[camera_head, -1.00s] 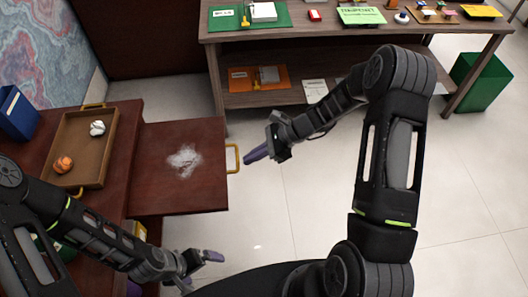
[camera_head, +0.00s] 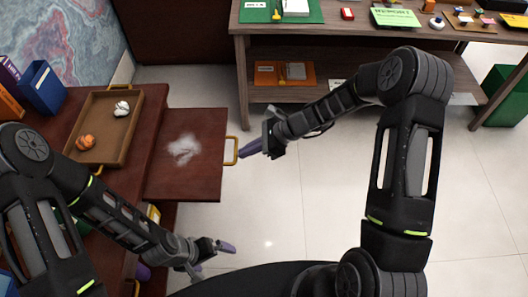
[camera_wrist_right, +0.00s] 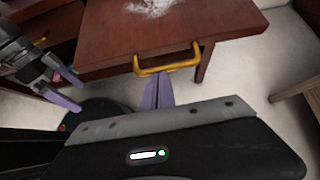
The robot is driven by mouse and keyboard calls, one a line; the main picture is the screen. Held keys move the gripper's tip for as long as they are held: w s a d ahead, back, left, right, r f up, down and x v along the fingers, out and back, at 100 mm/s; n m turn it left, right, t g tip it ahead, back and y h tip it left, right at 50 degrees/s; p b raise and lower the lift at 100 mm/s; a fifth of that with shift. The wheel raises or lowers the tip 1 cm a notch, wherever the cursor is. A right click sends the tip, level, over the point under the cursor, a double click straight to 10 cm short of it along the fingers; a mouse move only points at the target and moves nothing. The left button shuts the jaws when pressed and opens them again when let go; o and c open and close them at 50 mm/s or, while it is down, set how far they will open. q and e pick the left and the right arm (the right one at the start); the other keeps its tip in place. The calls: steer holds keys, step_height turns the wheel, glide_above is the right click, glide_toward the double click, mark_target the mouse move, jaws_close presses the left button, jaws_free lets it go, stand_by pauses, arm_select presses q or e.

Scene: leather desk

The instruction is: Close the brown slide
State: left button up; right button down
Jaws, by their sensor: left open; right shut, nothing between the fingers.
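The brown slide (camera_head: 190,178) is a reddish-brown board pulled out from the desk (camera_head: 150,122), with a white powdery patch on top. Its yellow handle (camera_head: 231,151) is on its right edge; the handle also shows in the right wrist view (camera_wrist_right: 167,62). My right gripper (camera_head: 246,151) is shut and empty, its purple fingertips at the handle; in the wrist view the fingers (camera_wrist_right: 157,90) are just below the handle bar, and I cannot tell whether they touch. My left gripper (camera_head: 222,251) is open and empty, below the slide.
A wooden tray (camera_head: 96,155) with an orange and a white crumpled ball lies on the desk, and a blue holder (camera_head: 42,88) stands behind it. A shelf table (camera_head: 240,60) stands at the back right. The pale floor (camera_head: 330,200) is open.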

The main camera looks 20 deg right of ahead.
mark_target(181, 152)
steer(key=w+a, duration=0.2)
steer(key=a, duration=0.5)
steer(key=w+a+b, duration=0.1)
steer(key=w+a, duration=0.1)
steer(key=a, duration=0.6)
steer(key=w+a+b, duration=0.1)
steer(key=a, duration=0.7)
steer(key=shift+w+a, duration=0.15)
steer(key=shift+w, duration=0.25)
steer(key=shift+w+a, duration=0.1)
steer(key=shift+a, duration=0.15)
arm_select(q)
step_height(181, 152, down, 2)
steer(key=shift+d+f, duration=0.1)
arm_select(e)
steer(key=shift+a+r, duration=0.1)
steer(key=shift+d, duration=0.3)
steer(key=d, duration=0.2)
steer(key=s+d, duration=0.1)
steer(key=d, duration=0.1)
steer(key=shift+d+b, duration=0.1)
steer(key=shift+b, duration=0.2)
arm_select(q)
steer(key=shift+s+d+f+b, duration=0.3)
steer(key=shift+s+d+f, duration=0.1)
steer(key=shift+s+f, duration=0.25)
arm_select(e)
steer(key=v, duration=0.9)
steer(key=shift+d, duration=0.1)
